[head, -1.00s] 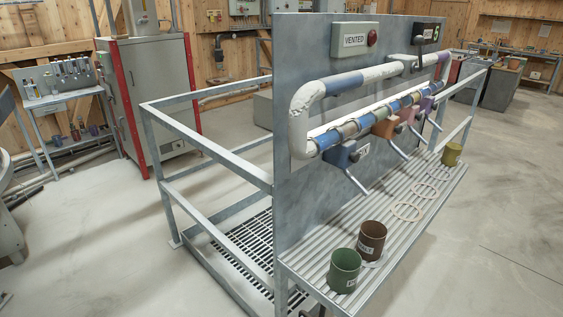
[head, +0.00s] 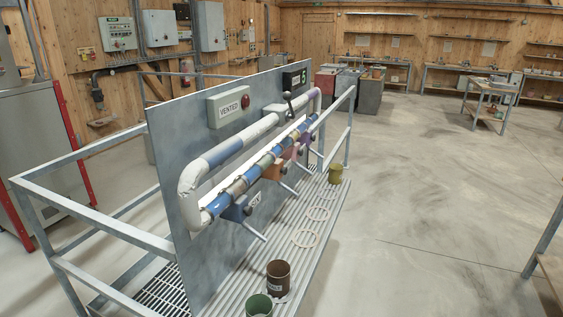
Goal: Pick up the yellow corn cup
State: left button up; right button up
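The yellow corn cup (head: 335,174) stands upright at the far end of the slatted metal shelf (head: 230,284), near the railing. Its label is not readable from here. A brown cup (head: 278,276) and a green cup (head: 259,306) stand at the near end of the same shelf, the green one cut off by the bottom edge. Several pale rings lie on the slats between the brown and yellow cups. Neither of my grippers shows in the head view.
A grey panel (head: 175,150) with pipes, coloured valves and levers overhanging the shelf stands on its left. Metal railings (head: 90,232) run left of the panel. Open concrete floor (head: 430,215) lies to the right. A table edge (head: 550,270) shows at lower right.

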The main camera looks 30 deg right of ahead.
aim_at(335, 170)
jog(key=i+l+u, duration=0.1)
jog(key=l, duration=0.45)
jog(key=i+l+u, duration=0.1)
jog(key=l, duration=0.4)
jog(key=l+u, duration=0.1)
jog(key=l, duration=0.45)
jog(key=i+l+u, duration=0.2)
jog(key=l, duration=0.55)
jog(key=i+l+u, duration=0.25)
jog(key=l, duration=0.5)
jog(key=l+u, duration=0.2)
jog(key=l, duration=0.6)
jog(key=i+l+u, duration=0.1)
jog(key=l+u, duration=0.15)
jog(key=l, duration=0.55)
jog(key=l+u, duration=0.2)
jog(key=l, duration=0.6)
jog(key=k+l+u, duration=0.1)
jog(key=l+u, duration=0.15)
jog(key=l, duration=0.55)
jog(key=k+l+u, duration=0.2)
jog(key=l, duration=0.6)
jog(key=i, duration=0.05)
